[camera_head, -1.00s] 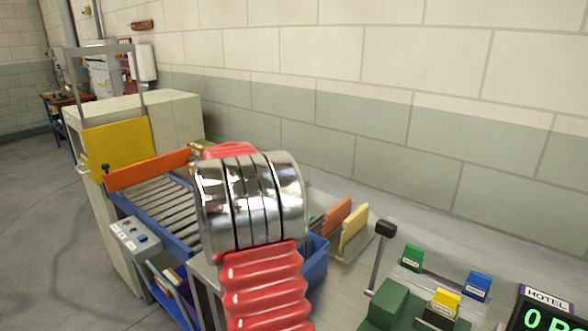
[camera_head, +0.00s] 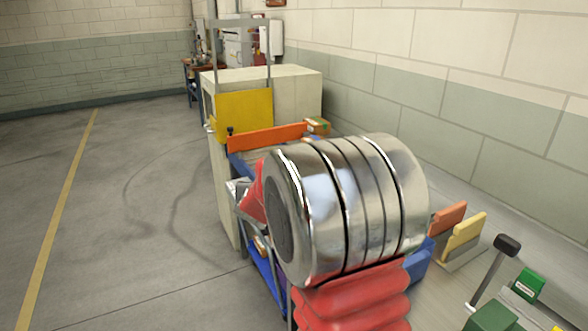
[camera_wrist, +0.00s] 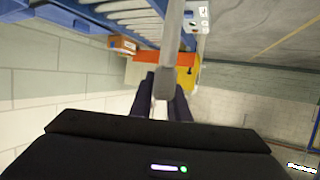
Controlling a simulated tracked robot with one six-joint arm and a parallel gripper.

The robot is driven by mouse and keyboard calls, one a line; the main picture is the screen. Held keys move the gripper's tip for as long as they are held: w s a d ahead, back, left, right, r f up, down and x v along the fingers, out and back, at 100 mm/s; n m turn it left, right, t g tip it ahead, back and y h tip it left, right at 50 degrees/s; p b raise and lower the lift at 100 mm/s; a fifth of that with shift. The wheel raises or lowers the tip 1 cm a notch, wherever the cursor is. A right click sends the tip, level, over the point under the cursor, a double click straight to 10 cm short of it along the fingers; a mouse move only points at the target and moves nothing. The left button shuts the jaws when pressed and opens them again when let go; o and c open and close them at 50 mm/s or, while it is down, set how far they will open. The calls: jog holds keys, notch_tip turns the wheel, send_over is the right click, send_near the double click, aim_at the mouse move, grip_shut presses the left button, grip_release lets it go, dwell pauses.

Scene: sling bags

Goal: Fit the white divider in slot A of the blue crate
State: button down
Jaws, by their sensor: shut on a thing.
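In the wrist view, my gripper (camera_wrist: 163,92) has two dark fingers close together. A pale grey-white slab (camera_wrist: 171,45), seen nearly edge-on, runs up the picture from between them. It looks like the white divider, gripped near its lower end in the picture. The blue crate (camera_head: 420,264) shows only in part in the head view, to the right of my arm and mostly hidden behind it. Slot A cannot be seen. My gripper and the divider are hidden in the head view, so their distance from the crate cannot be told.
A roller conveyor with an orange board (camera_head: 268,138) and yellow panel (camera_head: 244,115) stands behind my arm. Orange (camera_head: 448,218) and yellow (camera_head: 464,238) upright panels stand right of the crate. A black-topped lever (camera_head: 507,245) is nearer. Open floor lies left.

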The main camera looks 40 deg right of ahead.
jog(key=s+a+f+n+t+y, duration=0.1)
jog(key=a+f+n+y, duration=0.1)
jog(key=a, duration=0.7)
jog(key=s+a+f+n+y, duration=0.1)
jog(key=a+f+n+y, duration=0.1)
jog(key=a+f, duration=0.3)
jog(key=s+a+f+n+t+y, duration=0.1)
jog(key=s+a+f+n+y, duration=0.1)
jog(key=a, duration=1)
jog(key=shift+a+f+n+t+y, duration=0.3)
jog(key=shift+f+n+y, duration=0.2)
jog(key=shift+f+y, duration=0.4)
jog(key=shift+r, duration=0.15)
